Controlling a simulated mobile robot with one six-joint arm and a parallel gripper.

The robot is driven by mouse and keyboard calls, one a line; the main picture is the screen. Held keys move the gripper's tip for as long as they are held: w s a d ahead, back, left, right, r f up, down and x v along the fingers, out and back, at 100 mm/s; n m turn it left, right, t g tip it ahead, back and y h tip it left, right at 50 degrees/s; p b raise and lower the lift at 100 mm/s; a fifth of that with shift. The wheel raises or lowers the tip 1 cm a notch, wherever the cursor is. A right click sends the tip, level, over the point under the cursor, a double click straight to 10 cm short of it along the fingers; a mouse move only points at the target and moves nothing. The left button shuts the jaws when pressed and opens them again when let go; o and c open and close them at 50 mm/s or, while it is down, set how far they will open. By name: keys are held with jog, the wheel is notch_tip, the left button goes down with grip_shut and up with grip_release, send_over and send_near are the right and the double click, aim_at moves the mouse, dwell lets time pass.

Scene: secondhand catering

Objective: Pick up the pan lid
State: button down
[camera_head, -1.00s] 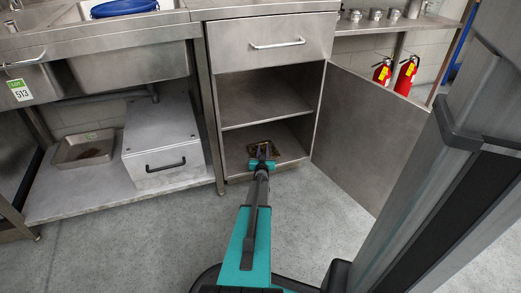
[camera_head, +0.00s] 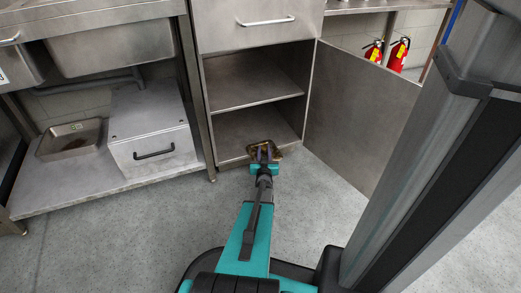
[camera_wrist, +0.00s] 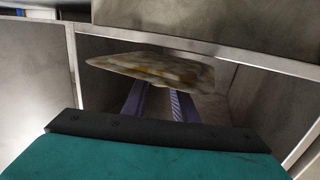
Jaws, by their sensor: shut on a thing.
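The pan lid (camera_head: 258,148) is a small, flat, worn brownish-metal piece held at the front of the open cabinet's lower compartment. My gripper (camera_head: 264,155) is shut on it. In the wrist view the lid (camera_wrist: 155,69) is tilted and seen nearly edge-on above my two fingers (camera_wrist: 160,100), which reach to its underside. The fingertips' exact contact is hidden by the lid. The lid appears clear of the cabinet floor in the wrist view.
The open steel cabinet (camera_head: 258,93) has a middle shelf, and its door (camera_head: 365,110) swings out to the right. A grey box (camera_head: 150,135) and a shallow tray (camera_head: 70,139) stand on the low shelf to the left. Open floor lies in front.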

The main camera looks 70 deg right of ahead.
jog(key=s+a+b, duration=0.2)
jog(key=s+a, duration=0.6)
jog(key=a, duration=0.1)
jog(key=shift+a+b, duration=0.35)
dwell(0.4)
jog(key=shift+r, duration=0.1)
